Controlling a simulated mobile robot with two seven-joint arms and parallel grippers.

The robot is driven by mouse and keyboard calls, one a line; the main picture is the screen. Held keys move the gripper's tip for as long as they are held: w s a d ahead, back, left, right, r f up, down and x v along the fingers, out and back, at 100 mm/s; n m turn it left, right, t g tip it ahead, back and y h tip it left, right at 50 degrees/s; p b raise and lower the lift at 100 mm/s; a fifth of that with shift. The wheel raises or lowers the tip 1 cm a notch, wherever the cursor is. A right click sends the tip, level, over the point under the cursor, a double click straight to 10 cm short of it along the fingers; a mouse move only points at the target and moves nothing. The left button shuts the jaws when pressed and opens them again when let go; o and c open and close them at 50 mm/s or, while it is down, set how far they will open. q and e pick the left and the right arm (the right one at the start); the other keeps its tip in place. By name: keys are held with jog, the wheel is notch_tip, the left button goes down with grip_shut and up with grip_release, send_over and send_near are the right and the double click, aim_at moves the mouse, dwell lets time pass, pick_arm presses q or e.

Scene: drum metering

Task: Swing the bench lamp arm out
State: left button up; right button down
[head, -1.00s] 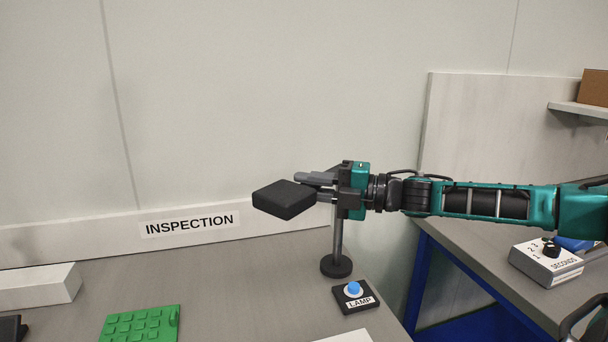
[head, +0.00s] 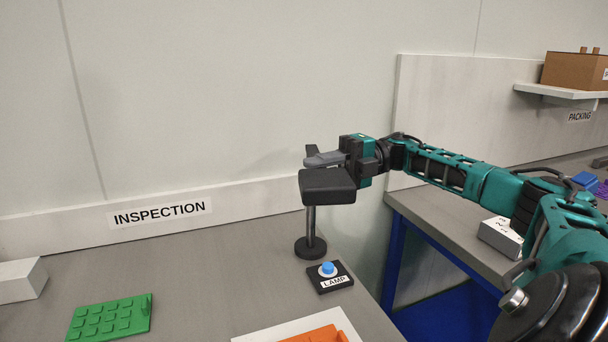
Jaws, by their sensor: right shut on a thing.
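The bench lamp has a black, block-like head (head: 328,187), a thin grey post (head: 311,222) and a round black base (head: 310,248) on the inspection bench. The head hangs in front of the top of the post, towards me. My right gripper (head: 326,160) comes in from the right and is shut on the lamp's arm just behind the head. The head and fingers hide most of the lamp arm and the exact grip. My left gripper is out of view.
A lamp switch with a blue button (head: 328,268) sits in front of the base. A green studded plate (head: 110,318), a white block (head: 20,280) and a white tray (head: 262,334) with an orange piece (head: 318,335) lie on the bench (head: 205,270). A gap separates it from the packing bench (head: 450,222).

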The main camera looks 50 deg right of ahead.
jog(key=shift+d, duration=0.15)
dwell(0.3)
jog(key=c, duration=1.1)
grip_release()
jog(key=v, duration=0.7)
jog(key=shift+s+d+b, duration=0.1)
jog(key=shift+d+b, duration=0.15)
jog(key=shift+b, duration=0.1)
